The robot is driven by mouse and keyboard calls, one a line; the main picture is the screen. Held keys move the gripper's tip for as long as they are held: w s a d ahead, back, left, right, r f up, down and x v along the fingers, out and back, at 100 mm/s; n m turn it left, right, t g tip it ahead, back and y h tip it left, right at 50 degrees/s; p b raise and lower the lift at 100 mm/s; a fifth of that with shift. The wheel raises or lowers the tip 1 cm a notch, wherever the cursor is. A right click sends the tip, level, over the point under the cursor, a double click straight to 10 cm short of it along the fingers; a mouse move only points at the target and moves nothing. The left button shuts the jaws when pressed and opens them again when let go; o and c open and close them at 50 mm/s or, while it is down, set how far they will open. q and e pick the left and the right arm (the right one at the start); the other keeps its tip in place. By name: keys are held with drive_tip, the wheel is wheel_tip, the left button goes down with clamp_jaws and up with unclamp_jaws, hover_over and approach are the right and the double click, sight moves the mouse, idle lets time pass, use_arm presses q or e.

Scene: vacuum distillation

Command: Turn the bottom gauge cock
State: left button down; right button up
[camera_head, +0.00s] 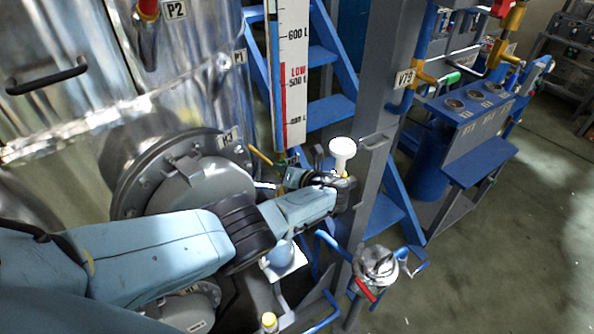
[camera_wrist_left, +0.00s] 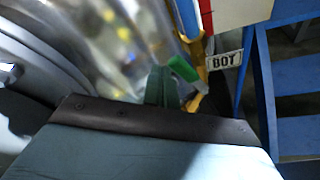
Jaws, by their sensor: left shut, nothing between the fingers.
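The bottom gauge cock shows in the left wrist view as a green handle (camera_wrist_left: 184,69) on a yellow body (camera_wrist_left: 200,84), beside a tag reading BOT (camera_wrist_left: 225,60). My left gripper (camera_wrist_left: 161,86) is shut and empty. Its fingertips are just left of the green handle, very close to it; I cannot tell whether they touch. In the head view my left arm reaches across to the foot of the level gauge (camera_head: 293,80), where the left gripper (camera_head: 283,174) is small and partly hidden. I cannot make out the cock's handle there. My right gripper is not in view.
A shiny metal vessel with a round flange (camera_head: 130,175) stands close behind my left arm. A grey post (camera_head: 375,110) and blue stairs (camera_head: 330,65) are right of the gauge. A white cup-shaped part (camera_head: 342,150) is near my wrist. Floor is open at right.

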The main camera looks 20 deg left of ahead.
use_arm(q)
drive_tip(key=shift+w+d+r, duration=0.1)
drive_tip(key=shift+w+d, duration=0.05)
drive_tip(key=shift+w, duration=0.15)
idle(0.4)
drive_tip(key=shift+d, duration=0.15)
drive_tip(key=p+v, duration=0.3)
drive_tip(key=v, duration=1)
drive_tip(key=shift+s, duration=0.1)
